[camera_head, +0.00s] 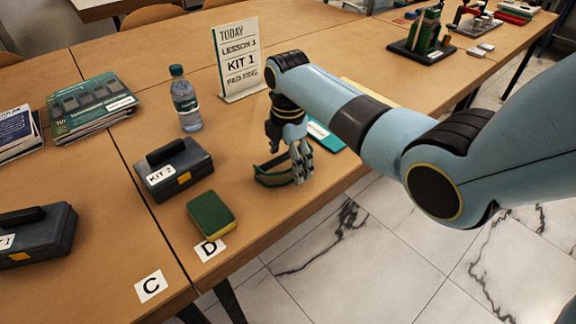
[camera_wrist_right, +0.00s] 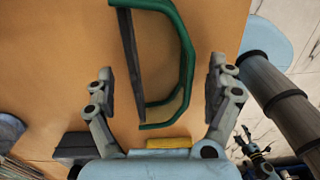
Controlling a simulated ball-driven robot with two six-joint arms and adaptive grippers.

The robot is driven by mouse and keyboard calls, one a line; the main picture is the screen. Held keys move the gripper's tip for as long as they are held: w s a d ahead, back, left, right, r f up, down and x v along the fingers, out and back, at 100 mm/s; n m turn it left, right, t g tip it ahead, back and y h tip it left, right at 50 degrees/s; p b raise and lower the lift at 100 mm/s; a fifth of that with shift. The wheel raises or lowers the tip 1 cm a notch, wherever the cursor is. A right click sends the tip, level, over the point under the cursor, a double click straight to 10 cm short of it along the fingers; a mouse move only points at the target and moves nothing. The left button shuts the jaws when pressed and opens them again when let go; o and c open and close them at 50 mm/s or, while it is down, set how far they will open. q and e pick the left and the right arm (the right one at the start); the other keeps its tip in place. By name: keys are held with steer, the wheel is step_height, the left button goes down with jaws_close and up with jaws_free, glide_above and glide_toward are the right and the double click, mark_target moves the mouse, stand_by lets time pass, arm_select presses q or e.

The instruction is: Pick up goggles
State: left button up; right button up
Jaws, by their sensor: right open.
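The goggles (camera_head: 268,178), with a green frame and a dark band, lie on the wooden table near its front edge. In the right wrist view the goggles (camera_wrist_right: 187,60) show a curved green frame and a straight dark side, lying between the two fingers. My right gripper (camera_head: 301,168) is low over the table at the goggles' right end and hides part of them. In the wrist view my right gripper (camera_wrist_right: 161,88) is open, with one finger on each side of the goggles and a gap to both. My left gripper is not in view.
A green and yellow sponge (camera_head: 211,215) lies left of the goggles, by the D label (camera_head: 210,250). The Kit 2 case (camera_head: 174,170), a water bottle (camera_head: 185,100) and a lesson sign (camera_head: 238,62) stand behind. A teal-edged item (camera_head: 325,138) lies behind my right gripper.

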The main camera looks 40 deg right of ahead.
steer(key=shift+f, duration=0.3)
steer(key=c, duration=1.3)
steer(key=shift+o, duration=0.2)
